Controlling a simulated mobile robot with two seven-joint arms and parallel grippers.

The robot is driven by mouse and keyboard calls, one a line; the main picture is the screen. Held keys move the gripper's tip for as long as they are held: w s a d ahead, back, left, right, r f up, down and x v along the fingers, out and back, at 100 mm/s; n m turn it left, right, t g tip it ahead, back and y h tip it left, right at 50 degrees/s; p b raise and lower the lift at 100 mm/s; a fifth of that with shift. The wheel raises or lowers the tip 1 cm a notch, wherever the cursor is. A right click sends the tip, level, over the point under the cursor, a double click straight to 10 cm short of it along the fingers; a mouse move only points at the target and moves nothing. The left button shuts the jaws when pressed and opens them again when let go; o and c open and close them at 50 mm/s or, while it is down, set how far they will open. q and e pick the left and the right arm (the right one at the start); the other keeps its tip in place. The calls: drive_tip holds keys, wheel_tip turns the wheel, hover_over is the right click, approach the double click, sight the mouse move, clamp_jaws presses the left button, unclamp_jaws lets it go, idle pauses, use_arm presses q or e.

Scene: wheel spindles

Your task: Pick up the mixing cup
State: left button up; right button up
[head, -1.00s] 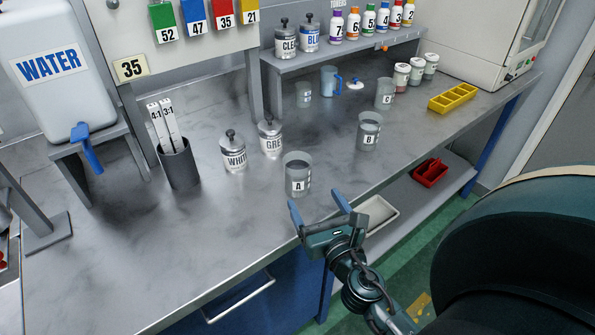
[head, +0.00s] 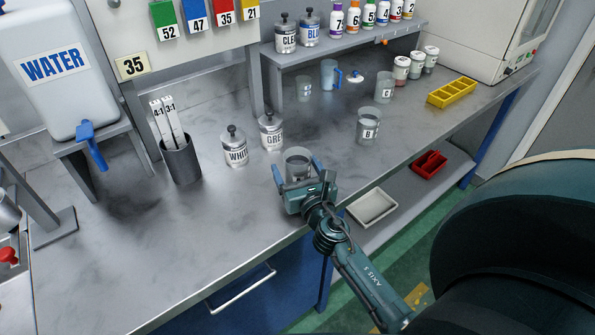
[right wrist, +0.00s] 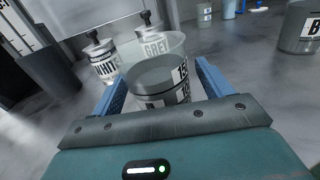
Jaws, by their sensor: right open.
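The clear mixing cup labelled A in the earlier head frame (head: 297,158) stands upright on the metal bench, its lower part hidden by my right gripper in the head view. In the right wrist view the cup (right wrist: 158,75) lies ahead, its rim and number marking showing. My right gripper (head: 297,174) is open, with one blue finger on each side of the cup. The fingers also show in the right wrist view (right wrist: 160,90), and I cannot tell whether they touch the cup. Other mixing cups stand further back, including cup B (head: 368,126). My left gripper is not in view.
The WHITE can (head: 235,148) and GREY can (head: 271,132) stand just behind the cup. A dark holder with sticks (head: 181,162) is further left. A yellow tray (head: 452,92) lies at the right. The bench's left front is clear.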

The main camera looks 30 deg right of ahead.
sight(297, 149)
drive_tip(key=shift+c, duration=0.2)
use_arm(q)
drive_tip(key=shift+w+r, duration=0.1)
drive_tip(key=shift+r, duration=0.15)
use_arm(e)
drive_tip(key=c, duration=1.1)
drive_tip(key=shift+r, duration=0.3)
wheel_tip(297, 149, up, 5)
drive_tip(key=p, duration=0.4)
drive_tip(key=shift+r, duration=0.25)
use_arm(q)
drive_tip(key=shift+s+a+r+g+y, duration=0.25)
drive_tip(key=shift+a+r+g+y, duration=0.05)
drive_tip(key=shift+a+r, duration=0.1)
use_arm(e)
drive_tip(key=shift+r, duration=1.95)
